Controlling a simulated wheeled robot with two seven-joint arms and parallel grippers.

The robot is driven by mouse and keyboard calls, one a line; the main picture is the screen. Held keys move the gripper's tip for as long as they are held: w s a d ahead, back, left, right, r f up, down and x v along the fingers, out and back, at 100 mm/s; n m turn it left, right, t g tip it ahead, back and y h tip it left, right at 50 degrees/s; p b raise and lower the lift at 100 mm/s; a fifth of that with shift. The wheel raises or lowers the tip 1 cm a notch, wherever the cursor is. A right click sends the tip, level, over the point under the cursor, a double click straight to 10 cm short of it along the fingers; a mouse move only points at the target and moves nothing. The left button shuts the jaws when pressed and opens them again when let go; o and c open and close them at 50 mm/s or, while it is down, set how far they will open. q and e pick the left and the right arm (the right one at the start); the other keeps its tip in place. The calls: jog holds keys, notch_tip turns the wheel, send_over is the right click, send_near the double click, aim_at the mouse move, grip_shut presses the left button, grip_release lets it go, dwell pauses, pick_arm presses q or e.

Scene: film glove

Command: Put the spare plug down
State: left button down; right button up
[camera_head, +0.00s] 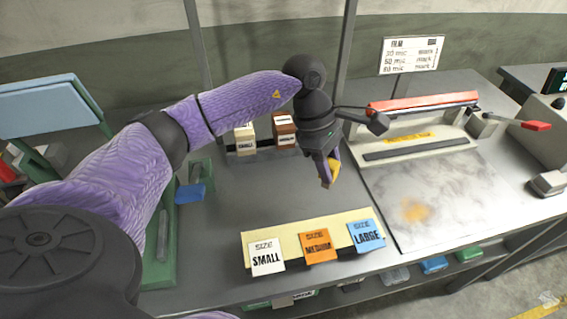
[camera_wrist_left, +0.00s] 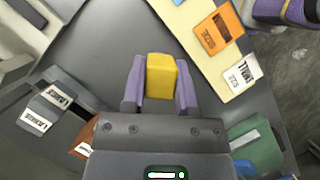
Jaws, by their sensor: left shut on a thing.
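My left gripper (camera_head: 330,172) hangs above the middle of the grey workbench, with its fingers pointing down. It is shut on a yellow block-like thing, the spare plug (camera_wrist_left: 161,76). In the left wrist view the plug sits between the two purple fingers (camera_wrist_left: 161,88). In the head view only a small yellow part of the plug (camera_head: 333,168) shows at the fingertips. I cannot tell how far above the bench it is. My right gripper is not in view.
A cream board (camera_head: 298,231) with SMALL, MEDIUM and LARGE cards lies at the front. A sealing machine with a red bar (camera_head: 424,101) stands right. Labelled blocks (camera_head: 245,139) stand behind my gripper. Green fixtures (camera_head: 160,235) are left. Bare bench (camera_head: 240,205) lies between.

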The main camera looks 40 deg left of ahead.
pick_arm(q)
jog(key=w+a+r+n+t+y+p, duration=0.1)
jog(key=a+n+t+p, duration=0.15)
jog(key=a+n, duration=0.55)
jog(key=shift+n+t+y, duration=0.3)
jog(key=shift+n+t, duration=0.05)
jog(key=shift+n, duration=0.45)
jog(key=f+b, duration=0.1)
jog(key=f, duration=0.4)
jog(key=f+b, duration=0.1)
jog(key=f, duration=0.4)
jog(key=shift+w+d+b, duration=0.15)
jog(key=shift+w+b, duration=0.05)
jog(key=shift+b, duration=0.1)
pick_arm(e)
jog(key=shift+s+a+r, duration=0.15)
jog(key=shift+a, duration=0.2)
pick_arm(q)
jog(key=shift+c, duration=1.9)
grip_release()
jog(key=shift+f, duration=0.1)
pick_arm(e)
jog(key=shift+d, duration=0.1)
pick_arm(q)
jog(key=p+v, duration=0.2)
jog(key=v, duration=1)
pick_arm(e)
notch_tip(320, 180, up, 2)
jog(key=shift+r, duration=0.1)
